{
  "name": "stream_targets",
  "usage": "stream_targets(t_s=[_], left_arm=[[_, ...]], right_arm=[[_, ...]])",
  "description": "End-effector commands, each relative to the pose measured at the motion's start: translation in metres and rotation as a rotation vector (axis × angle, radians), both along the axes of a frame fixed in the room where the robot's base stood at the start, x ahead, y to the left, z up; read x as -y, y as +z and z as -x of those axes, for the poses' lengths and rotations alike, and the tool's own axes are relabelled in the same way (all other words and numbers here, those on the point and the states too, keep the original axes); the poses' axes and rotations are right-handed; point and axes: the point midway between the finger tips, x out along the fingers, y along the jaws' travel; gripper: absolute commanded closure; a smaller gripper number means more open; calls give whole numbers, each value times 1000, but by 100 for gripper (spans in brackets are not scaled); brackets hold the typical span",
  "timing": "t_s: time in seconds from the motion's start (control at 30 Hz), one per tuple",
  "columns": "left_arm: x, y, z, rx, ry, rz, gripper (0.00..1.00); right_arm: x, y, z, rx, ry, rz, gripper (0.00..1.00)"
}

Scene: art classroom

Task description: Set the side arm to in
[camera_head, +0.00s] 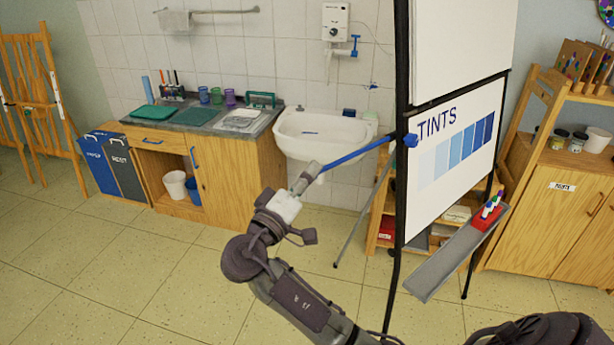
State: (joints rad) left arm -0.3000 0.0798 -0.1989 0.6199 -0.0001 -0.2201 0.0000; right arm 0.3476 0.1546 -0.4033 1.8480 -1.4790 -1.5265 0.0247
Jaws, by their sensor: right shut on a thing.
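The side arm (358,154) is a blue bar on the left upright of the flip chart (470,105). It sticks out to the left from a blue joint (411,140) and slopes slightly down toward its free end, in front of the sink. My right gripper (312,174) is shut on the free end of the side arm, and its fingers hide that tip. The flip chart carries a white pad and a "TINTS" sheet with blue swatches. My left gripper is out of view.
A grey tray (450,262) with a red marker holder (489,216) juts from the chart's lower front. The chart's thin legs stand on the floor. A white sink (325,133) and wooden cabinet (235,165) are behind; a wooden shelf (545,190) is at right. The left floor is clear.

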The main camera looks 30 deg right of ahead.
Motion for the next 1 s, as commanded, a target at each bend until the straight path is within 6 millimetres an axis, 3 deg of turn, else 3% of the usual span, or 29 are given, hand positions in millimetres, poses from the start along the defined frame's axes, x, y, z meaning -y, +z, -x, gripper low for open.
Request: stream_targets(t_s=[0.27, 0.7, 1.0], left_arm=[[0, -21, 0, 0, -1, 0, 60], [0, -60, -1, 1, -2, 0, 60], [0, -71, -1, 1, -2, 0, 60]], right_arm=[[46, -4, -3, 3, -3, 2, 100], [170, -3, -16, 3, -1, 1, 100], [217, -1, -20, 1, 0, 0, 100]])
